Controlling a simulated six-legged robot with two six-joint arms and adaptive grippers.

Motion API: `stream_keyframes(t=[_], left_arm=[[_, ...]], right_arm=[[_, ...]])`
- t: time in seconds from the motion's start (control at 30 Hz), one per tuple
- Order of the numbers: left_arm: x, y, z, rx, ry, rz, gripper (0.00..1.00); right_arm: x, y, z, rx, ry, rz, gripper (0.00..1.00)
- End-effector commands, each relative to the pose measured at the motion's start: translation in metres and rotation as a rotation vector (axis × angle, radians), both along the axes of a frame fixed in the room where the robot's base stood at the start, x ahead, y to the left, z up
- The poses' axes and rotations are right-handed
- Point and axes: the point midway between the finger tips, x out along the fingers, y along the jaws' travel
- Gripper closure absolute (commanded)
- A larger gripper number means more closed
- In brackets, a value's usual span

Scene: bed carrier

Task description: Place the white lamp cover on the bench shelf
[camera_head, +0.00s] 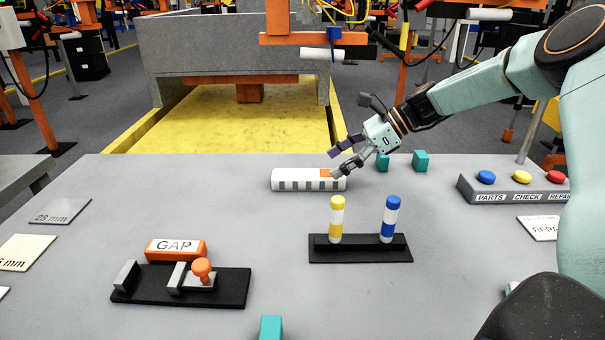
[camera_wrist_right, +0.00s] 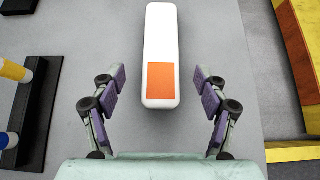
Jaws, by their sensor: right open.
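The white lamp cover (camera_head: 291,180) is a long white bar with dark slots along its side and an orange patch near its right end. It lies on the grey bench top near the far edge. In the right wrist view the lamp cover (camera_wrist_right: 160,36) runs lengthwise, its orange-patched end between the open fingers. My right gripper (camera_head: 338,161) is open, with its fingers close to the cover's right end; the wrist view (camera_wrist_right: 159,82) shows a gap on both sides. I cannot make out a separate bench shelf. My left gripper is not in view.
Teal blocks (camera_head: 420,161) stand right of the cover. A black stand (camera_head: 360,252) with yellow and blue posts is in front. A GAP fixture (camera_head: 235,287) sits front left, a button box (camera_head: 500,194) at right. A grey-walled carrier (camera_head: 230,45) stands beyond the bench.

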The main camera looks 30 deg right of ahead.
Motion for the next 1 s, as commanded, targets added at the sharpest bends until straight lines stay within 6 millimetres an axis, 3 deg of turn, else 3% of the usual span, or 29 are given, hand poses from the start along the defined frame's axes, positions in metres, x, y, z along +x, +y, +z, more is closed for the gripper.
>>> stream_keyframes(t=[0.27,0.6,0.93,1.0], left_arm=[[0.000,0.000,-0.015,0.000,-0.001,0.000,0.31],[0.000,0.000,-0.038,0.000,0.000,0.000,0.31],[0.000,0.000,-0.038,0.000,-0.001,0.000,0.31],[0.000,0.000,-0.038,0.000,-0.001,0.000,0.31]], right_arm=[[0.006,0.019,-0.018,-0.001,0.002,0.002,0.26],[0.028,0.052,-0.038,-0.002,0.003,0.001,0.26],[0.034,0.057,-0.038,0.000,0.001,0.001,0.26],[0.035,0.057,-0.038,0.000,0.001,0.001,0.32]])
